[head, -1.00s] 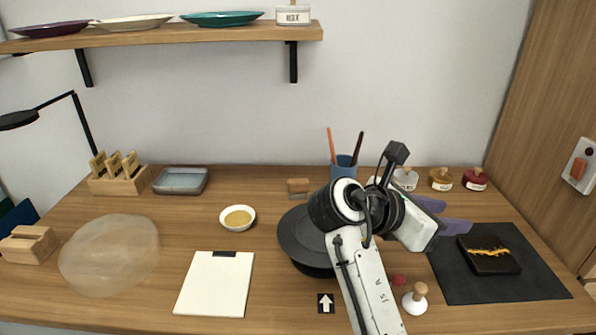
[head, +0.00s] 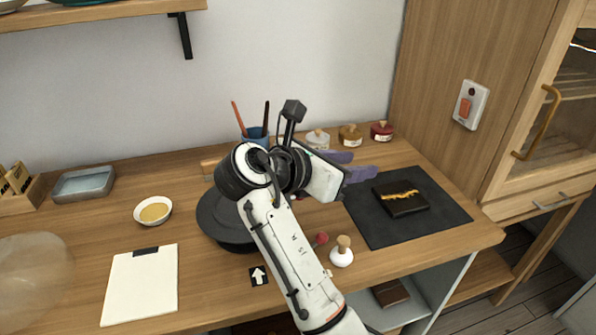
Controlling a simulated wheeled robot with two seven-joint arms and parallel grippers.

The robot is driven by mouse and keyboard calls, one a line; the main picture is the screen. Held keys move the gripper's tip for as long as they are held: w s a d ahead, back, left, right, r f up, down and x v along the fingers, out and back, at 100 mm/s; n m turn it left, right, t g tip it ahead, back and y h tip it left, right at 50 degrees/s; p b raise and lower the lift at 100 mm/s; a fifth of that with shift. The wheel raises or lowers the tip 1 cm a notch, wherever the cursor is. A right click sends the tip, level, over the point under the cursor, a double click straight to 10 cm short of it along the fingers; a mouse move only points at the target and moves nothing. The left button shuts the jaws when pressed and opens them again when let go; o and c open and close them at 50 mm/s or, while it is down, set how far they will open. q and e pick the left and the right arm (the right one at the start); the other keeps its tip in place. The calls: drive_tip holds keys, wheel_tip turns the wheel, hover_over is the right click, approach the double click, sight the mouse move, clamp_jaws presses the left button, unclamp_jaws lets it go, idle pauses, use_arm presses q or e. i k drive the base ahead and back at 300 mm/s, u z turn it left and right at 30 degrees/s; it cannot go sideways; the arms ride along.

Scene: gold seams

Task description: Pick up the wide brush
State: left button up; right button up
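I cannot make out the wide brush for certain. A blue cup (head: 255,137) at the back of the table holds an orange-handled and a dark-handled tool, their lower ends hidden. A small wooden piece (head: 208,166) lies left of the cup, partly hidden by my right arm; I cannot tell if it is the brush. My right gripper (head: 364,163) points right above the table, its two purple fingers apart with nothing seen between them. It is right of the cup and near the dark mat. My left gripper is out of view.
A black mat (head: 445,218) bears a dark tile with a gold seam (head: 401,198). Several lidded jars (head: 349,136) stand behind the gripper. A dark round turntable (head: 214,220) sits under my arm. A white-based stamp (head: 341,254) stands near the front edge. A cabinet (head: 520,120) bounds the right.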

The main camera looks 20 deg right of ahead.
sight(207, 166)
drive_tip(key=k, duration=1)
